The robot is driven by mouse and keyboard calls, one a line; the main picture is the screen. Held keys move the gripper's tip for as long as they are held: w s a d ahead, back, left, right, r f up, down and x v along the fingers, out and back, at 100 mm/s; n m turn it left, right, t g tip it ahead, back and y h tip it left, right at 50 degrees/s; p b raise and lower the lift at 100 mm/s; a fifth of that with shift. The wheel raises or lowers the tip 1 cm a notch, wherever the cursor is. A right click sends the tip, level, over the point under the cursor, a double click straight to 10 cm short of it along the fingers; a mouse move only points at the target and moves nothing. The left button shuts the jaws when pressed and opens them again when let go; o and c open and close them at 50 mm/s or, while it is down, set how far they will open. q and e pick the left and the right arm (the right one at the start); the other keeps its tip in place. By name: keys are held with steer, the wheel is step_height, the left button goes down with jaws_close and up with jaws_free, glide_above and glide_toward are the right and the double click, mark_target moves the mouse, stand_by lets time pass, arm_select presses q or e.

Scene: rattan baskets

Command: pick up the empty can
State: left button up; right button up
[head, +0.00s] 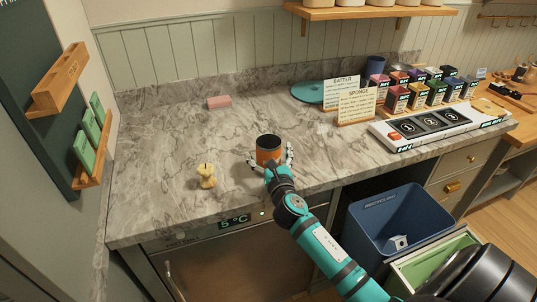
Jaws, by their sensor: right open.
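An orange can (266,154) with a dark open top stands upright on the marble counter (160,150), near its front edge. My right gripper (271,158) is open at the near side of the can, with one finger to its left and one to its right. I cannot tell whether the fingers touch the can. The lower near part of the can is partly hidden by the gripper. My left gripper is not in view.
A yellow apple-core-like lump (206,177) lies left of the can, and a pink sponge (219,102) lies farther back. Cards (356,104) and small colored boxes (397,98) stand at the right. A blue recycling bin (398,215) is below the counter.

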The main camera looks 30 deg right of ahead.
steer(key=c, duration=1.3)
steer(key=shift+o, duration=0.2)
